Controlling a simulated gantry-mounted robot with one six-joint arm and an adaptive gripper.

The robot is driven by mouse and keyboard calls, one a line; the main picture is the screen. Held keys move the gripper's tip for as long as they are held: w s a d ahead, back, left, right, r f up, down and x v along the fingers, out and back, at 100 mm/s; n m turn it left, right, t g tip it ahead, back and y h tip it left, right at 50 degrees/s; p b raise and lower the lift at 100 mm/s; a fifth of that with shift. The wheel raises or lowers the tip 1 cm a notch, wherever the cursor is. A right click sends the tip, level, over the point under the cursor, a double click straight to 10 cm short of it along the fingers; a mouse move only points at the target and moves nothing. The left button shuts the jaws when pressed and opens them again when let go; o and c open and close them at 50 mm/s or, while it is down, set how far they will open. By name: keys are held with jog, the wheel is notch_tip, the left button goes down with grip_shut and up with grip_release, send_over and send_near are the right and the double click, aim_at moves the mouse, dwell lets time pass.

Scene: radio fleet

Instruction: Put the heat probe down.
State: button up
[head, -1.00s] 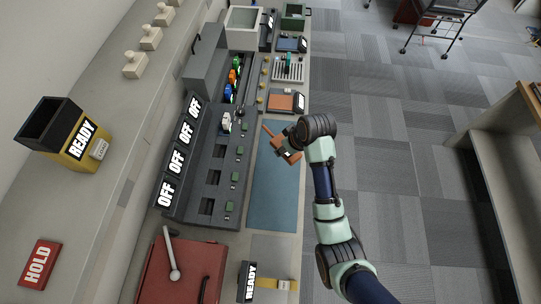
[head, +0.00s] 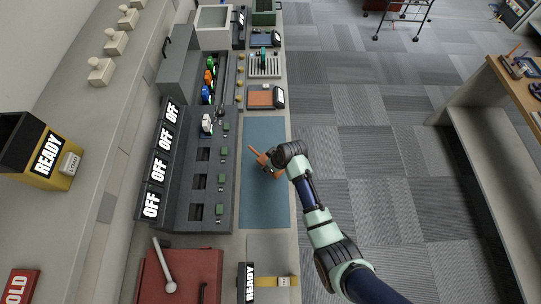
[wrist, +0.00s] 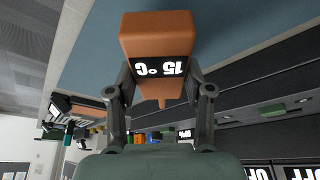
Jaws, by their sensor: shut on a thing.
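The heat probe (wrist: 155,35) is a brown-orange block with a dark display that reads 15 °C upside down in the wrist view. My gripper (wrist: 160,85) is shut on it, with one finger on each side. In the head view the probe (head: 257,155) shows as a small orange piece with its thin tip to the upper left. There my gripper (head: 270,165) is over the upper middle of the blue mat (head: 262,205). The head view does not show clearly how high the probe is above the mat.
A grey rack (head: 182,198) with several OFF signs and slots stands left of the mat. An orange-topped plate with a display (head: 262,97) lies beyond the mat. A red box (head: 205,265) and a READY sign (head: 248,280) are nearer. The lower mat is clear.

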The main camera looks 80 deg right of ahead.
notch_tip(320, 180, down, 4)
jog(key=shift+f+b, duration=0.1)
jog(key=shift+b, duration=0.3)
jog(key=shift+f, duration=0.1)
jog(key=o, duration=1.3)
jog(key=shift+r, duration=0.4)
jog(key=p+v, duration=0.2)
jog(key=v, duration=0.9)
jog(key=shift+s+a+r+p, duration=0.1)
jog(key=shift+s+r+p, duration=0.1)
jog(key=shift+r+p, duration=0.15)
jog(key=shift+f, duration=0.1)
